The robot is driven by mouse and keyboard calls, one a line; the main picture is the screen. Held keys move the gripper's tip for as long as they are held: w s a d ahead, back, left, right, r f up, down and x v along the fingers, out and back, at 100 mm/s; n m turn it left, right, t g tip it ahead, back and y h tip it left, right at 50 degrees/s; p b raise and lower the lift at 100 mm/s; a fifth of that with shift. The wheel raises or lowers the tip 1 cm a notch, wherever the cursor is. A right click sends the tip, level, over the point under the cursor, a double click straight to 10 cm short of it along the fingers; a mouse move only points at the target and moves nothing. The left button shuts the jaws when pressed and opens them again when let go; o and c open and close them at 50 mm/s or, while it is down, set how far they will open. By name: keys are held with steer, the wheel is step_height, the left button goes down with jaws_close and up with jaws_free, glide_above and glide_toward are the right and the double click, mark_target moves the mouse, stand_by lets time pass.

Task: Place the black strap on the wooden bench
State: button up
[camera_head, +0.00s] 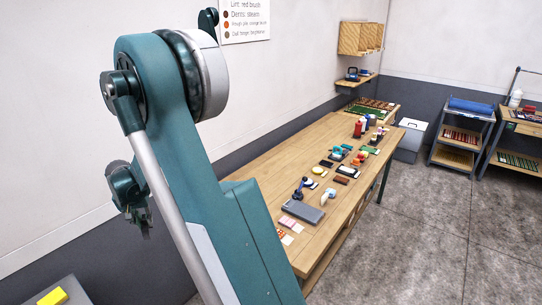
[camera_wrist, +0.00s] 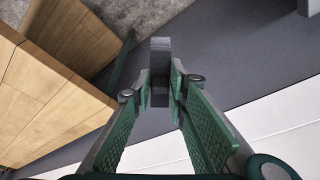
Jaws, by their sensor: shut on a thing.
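The wooden bench (camera_head: 262,197) runs along the wall in the head view, with its near end partly behind my arm. Its plank top and edge seem to show at the left of the wrist view (camera_wrist: 38,95). My gripper (camera_wrist: 162,100) is shut on a short dark, blocky thing, which I take for the black strap (camera_wrist: 160,62); it sticks out past the fingertips. In the head view my gripper (camera_head: 142,222) hangs left of my arm, in front of the wall and apart from the bench. The strap cannot be made out there.
The bench's left part by the wall looks clear. A yellow block (camera_head: 52,296) lies on a grey surface at the lower left. Shelves stand at the far right.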

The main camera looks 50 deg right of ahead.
steer(key=s+d+m+g, duration=0.1)
steer(key=s+d+m, duration=0.2)
steer(key=d, duration=1.2)
steer(key=s+d+m+h, duration=0.1)
steer(key=s+d+m, duration=0.3)
steer(key=s+d, duration=0.4)
steer(key=s+d+m+g, duration=0.1)
steer(key=s+d+m, duration=0.2)
steer(key=d, duration=1.8)
steer(key=s, duration=0.3)
steer(key=shift+s+d+g, duration=0.15)
steer(key=shift+d+g, duration=0.15)
steer(key=shift+r, duration=0.1)
step_height(320, 180, down, 6)
steer(key=shift+f, duration=0.2)
steer(key=shift+f, duration=1.8)
steer(key=shift+f+b, duration=0.1)
steer(key=shift+b, duration=0.25)
